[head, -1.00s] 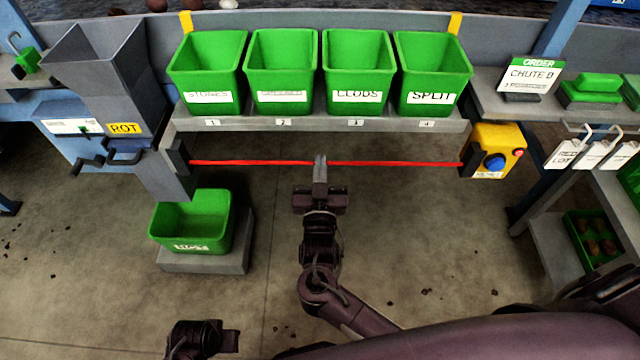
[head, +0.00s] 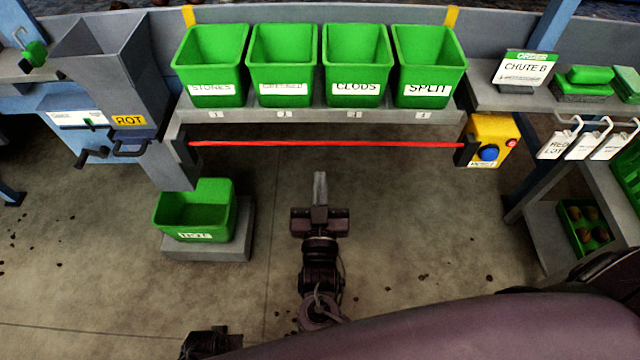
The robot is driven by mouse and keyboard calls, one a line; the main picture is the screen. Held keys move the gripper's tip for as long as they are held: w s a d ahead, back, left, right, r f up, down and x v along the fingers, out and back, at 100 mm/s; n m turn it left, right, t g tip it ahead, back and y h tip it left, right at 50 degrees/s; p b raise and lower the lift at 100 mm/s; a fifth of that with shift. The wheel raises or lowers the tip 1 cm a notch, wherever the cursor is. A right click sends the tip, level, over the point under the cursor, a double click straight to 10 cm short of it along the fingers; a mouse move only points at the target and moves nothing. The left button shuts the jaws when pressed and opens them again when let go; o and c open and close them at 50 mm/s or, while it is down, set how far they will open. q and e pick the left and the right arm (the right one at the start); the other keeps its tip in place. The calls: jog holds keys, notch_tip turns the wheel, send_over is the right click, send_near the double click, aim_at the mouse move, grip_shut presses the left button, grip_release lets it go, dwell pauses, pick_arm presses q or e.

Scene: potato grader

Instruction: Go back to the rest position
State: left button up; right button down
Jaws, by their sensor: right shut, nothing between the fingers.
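My right gripper (head: 320,176) is in the middle of the view, its fingers together and empty, pointing away from me. Its tips show a little below the red cord (head: 325,143) in the picture, with floor visible between them. A dark part of my left arm (head: 210,344) shows at the bottom edge, left of centre. Its fingers cannot be made out.
Green bins labelled STONES (head: 210,65), CLODS (head: 357,65) and SPLIT (head: 430,65) stand on a shelf beyond the cord. A grey hopper (head: 110,65) and a low green bin (head: 195,210) are left. A yellow switch box (head: 490,140) is right.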

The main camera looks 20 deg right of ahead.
dwell(0.6)
